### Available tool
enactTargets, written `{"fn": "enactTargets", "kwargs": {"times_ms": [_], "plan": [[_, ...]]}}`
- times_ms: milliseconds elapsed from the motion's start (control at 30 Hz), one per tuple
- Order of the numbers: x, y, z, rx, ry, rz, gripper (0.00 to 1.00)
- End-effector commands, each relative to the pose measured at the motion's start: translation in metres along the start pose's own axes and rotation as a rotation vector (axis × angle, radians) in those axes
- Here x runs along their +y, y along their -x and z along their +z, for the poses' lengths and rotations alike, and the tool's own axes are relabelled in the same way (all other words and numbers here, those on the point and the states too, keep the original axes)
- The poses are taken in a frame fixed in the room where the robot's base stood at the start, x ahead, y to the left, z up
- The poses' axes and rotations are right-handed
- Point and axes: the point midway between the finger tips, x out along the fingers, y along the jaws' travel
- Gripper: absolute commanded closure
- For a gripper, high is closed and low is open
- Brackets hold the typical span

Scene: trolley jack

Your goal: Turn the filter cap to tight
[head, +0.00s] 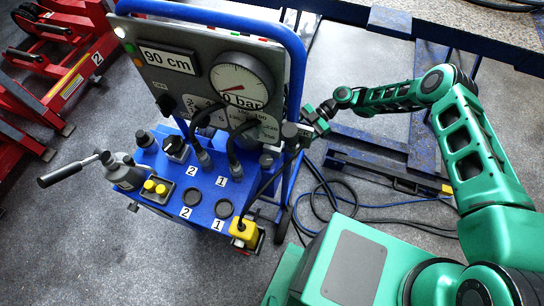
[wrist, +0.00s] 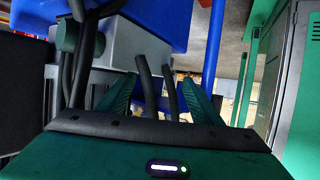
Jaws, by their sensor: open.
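No part is clearly marked as the filter cap. A small dark cap (head: 266,160) stands at the right rear of the blue trolley top (head: 165,200). A dark cylinder (head: 289,131) on a rod is beside my gripper (head: 308,124), at the right edge of the gauge panel. In the wrist view my gripper (wrist: 158,92) is open, its two green fingers spread. Two dark hose-like pieces (wrist: 145,85) show between or beyond the fingers; I cannot tell whether they touch. I see no cap between the fingers.
The grey panel (head: 180,100) carries a round gauge (head: 240,80). Black hoses (head: 200,148) loop over the trolley top. A handled pump (head: 118,165) is at left, a yellow block (head: 243,230) at the front right. Cables (head: 330,195) lie on the floor; a blue frame stands behind.

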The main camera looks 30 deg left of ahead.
Motion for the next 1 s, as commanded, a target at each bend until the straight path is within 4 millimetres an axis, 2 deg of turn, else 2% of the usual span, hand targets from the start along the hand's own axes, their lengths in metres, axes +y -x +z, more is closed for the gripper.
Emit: {"fn": "enactTargets", "kwargs": {"times_ms": [300,500,700,1000], "plan": [[-0.002,-0.053,0.001,0.000,-0.004,-0.001,0.40],[-0.002,-0.081,0.001,-0.001,-0.004,0.000,0.40],[-0.002,-0.093,0.001,-0.002,-0.004,0.002,0.40],[-0.002,-0.095,0.001,-0.002,-0.004,0.002,0.40]]}}
